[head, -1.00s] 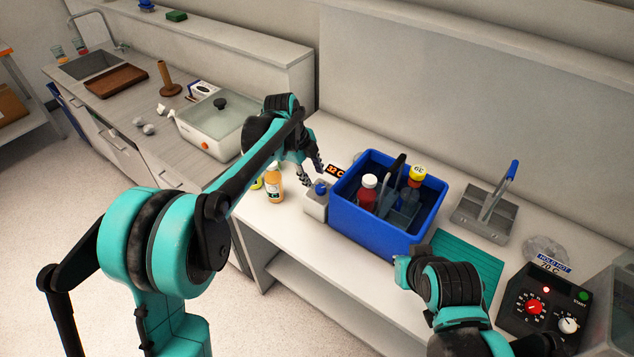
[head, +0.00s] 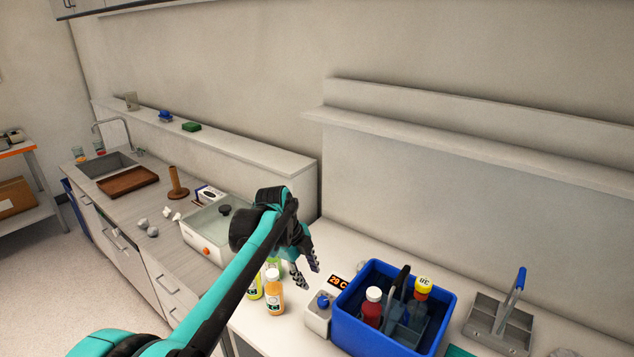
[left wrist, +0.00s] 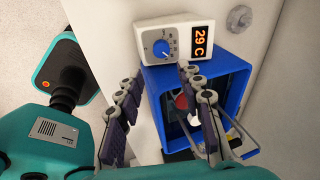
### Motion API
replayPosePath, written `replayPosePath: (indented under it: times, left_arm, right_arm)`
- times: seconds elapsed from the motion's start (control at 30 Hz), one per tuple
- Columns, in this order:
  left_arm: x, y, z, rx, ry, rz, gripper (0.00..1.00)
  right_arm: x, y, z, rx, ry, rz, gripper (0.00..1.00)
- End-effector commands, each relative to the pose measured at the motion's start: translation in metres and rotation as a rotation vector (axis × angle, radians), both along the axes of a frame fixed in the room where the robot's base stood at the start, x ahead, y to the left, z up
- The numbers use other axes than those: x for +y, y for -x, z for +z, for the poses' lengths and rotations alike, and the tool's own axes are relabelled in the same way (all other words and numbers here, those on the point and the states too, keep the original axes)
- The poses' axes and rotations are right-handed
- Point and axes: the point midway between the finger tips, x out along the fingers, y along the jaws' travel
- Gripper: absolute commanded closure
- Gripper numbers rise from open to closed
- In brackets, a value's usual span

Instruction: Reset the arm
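My left gripper (head: 309,277) hangs over the counter, fingers apart and empty, beside the juice bottles and above the small heater unit. In the left wrist view its two fingers (left wrist: 160,75) are spread, with nothing held between them. The left arm reaches in from the bottom left of the head view. My right gripper is in neither current view.
An orange juice bottle (head: 274,295) stands near the fingers, with yellow-green bottles partly hidden behind. The heater unit (head: 318,318) reads 29 C. A blue crate (head: 350,336) holds bottles and a caddy. A grey caddy (head: 483,325) stands right.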

Motion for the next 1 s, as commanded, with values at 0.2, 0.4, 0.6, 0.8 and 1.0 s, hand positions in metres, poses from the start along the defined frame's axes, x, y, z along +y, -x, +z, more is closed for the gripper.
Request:
replayPosePath:
  times: [0.2, 0.4, 0.6, 0.8, 1.0]
  left_arm:
    - [0.036, 0.052, 0.008, 0.003, 0.036, 0.398, 0.63]
    - [0.078, 0.128, -0.003, -0.008, 0.148, 0.945, 0.63]
    - [0.113, 0.201, -0.039, -0.021, 0.333, 1.459, 0.63]
    - [0.135, 0.251, -0.081, -0.021, 0.532, 1.826, 0.63]
    - [0.143, 0.268, -0.099, -0.015, 0.627, 1.969, 0.63]
  right_arm:
    - [0.000, 0.000, -0.015, 0.000, 0.000, 0.000, 1.00]
    - [0.000, 0.000, -0.031, 0.000, 0.000, 0.000, 1.00]
    - [0.000, 0.000, -0.046, 0.000, 0.000, 0.000, 1.00]
    - [0.000, 0.000, -0.056, 0.000, 0.000, 0.000, 1.00]
    - [0.000, 0.000, -0.058, 0.000, 0.000, 0.000, 1.00]
